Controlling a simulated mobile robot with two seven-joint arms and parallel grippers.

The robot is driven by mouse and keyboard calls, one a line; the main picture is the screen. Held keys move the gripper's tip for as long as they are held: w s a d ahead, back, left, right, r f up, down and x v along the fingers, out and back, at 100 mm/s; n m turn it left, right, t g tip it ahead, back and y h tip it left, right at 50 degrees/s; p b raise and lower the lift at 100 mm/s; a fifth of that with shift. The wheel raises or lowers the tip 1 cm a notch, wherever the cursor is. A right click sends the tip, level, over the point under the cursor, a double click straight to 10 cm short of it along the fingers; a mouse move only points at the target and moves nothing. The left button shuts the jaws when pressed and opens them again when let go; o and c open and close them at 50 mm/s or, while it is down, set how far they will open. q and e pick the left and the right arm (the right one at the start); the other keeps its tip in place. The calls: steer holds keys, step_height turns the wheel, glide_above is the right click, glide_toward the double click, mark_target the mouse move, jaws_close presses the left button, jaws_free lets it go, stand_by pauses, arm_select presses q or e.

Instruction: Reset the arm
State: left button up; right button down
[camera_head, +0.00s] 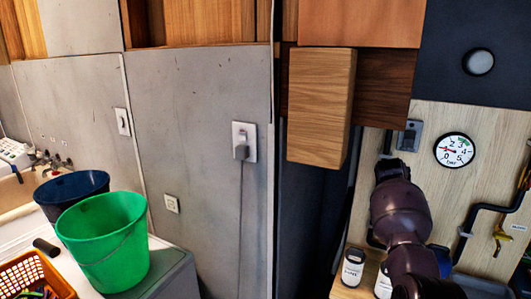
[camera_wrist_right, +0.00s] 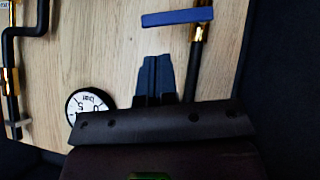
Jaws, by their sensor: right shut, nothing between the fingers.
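My right arm (camera_head: 402,215), dark purple, rises from the bottom right in the head view, in front of the wooden panel. Its gripper cannot be made out there. In the right wrist view my right gripper (camera_wrist_right: 157,62) has its dark fingers together with nothing between them. They point toward the pale wooden panel (camera_wrist_right: 120,50), near a blue lever handle (camera_wrist_right: 177,17). I cannot tell the gap to the panel. My left gripper is in neither view.
A round gauge (camera_head: 455,150) and black pipes (camera_head: 481,212) are on the panel. Two white containers (camera_head: 353,267) stand below, close to my arm. A wooden cabinet (camera_head: 320,105) juts out above. A green bucket (camera_head: 104,240) and an orange basket (camera_head: 35,273) are at left.

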steer(key=s+a+f+n+t+y+b, duration=0.1)
steer(key=s+f+n, duration=0.1)
steer(key=s+f, duration=0.85)
steer(key=s+a+f+n+t, duration=0.2)
steer(key=s+f, duration=0.6)
steer(key=f, duration=0.5)
steer(key=s+a+f+y, duration=0.1)
steer(key=s+a+f, duration=0.1)
steer(key=s+a, duration=0.3)
steer(key=s+a+f+n+t+y+b, duration=0.1)
steer(key=s+a, duration=0.4)
steer(key=s, duration=0.8)
steer(key=s+a+f+y, duration=0.3)
steer(key=s+a+f, duration=0.1)
steer(key=s, duration=0.6)
steer(key=shift+a+n+t+b, duration=0.4)
steer(key=shift+a, duration=0.45)
